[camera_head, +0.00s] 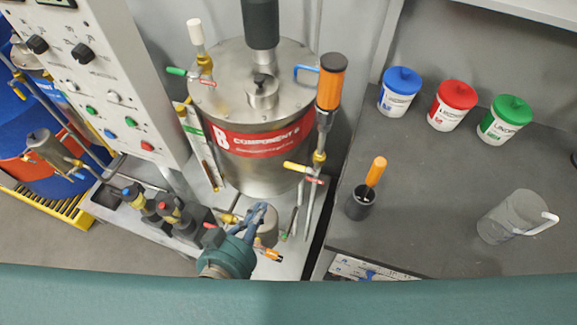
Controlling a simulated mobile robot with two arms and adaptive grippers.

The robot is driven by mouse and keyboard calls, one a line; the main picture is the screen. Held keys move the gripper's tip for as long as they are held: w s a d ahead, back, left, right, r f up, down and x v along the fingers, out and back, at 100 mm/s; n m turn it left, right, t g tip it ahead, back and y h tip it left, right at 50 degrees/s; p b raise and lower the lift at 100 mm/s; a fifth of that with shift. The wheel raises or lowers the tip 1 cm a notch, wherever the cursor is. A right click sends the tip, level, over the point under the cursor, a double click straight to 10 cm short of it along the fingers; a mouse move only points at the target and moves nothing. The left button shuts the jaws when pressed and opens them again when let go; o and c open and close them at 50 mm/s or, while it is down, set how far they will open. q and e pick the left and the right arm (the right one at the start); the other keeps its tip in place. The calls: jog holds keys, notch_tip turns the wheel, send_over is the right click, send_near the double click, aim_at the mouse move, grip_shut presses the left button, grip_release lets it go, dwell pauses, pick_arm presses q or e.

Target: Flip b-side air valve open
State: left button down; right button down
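The B-side tank (255,155) is a steel drum with a red "Component B" band, at the upper middle. Small valve handles sit around it: a green one (176,71) at its upper left, a blue one (306,68) at its upper right, a yellow one (296,166) and a red one (313,180) at its lower right. No readable label shows which is the air valve. My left gripper (257,219) is below the tank, in front of its base, apart from these handles. Its fingers overlap pipework and are too small to tell open from shut. My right gripper is not in view.
A grey control panel (110,60) stands left of the tank. The dark bench (430,180) on the right holds blue, red and green-lidded tubs (454,105), a black cup (360,204) with an orange-handled tool, and a clear jug (512,218).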

pick_arm(q)
jog(key=s+d+r+t+h, duration=0.1)
jog(key=d+r+t, duration=0.2)
jog(key=r, duration=0.5)
jog(key=shift+s+d+r+t, duration=0.15)
jog(key=shift+r+t, duration=0.2)
jog(key=shift+t, duration=0.25)
jog(key=p, duration=0.3)
send_over(299, 168)
jog(key=s+a, duration=0.2)
jog(key=a, duration=0.1)
jog(key=shift+d+f, duration=0.2)
jog(key=shift+f, duration=2)
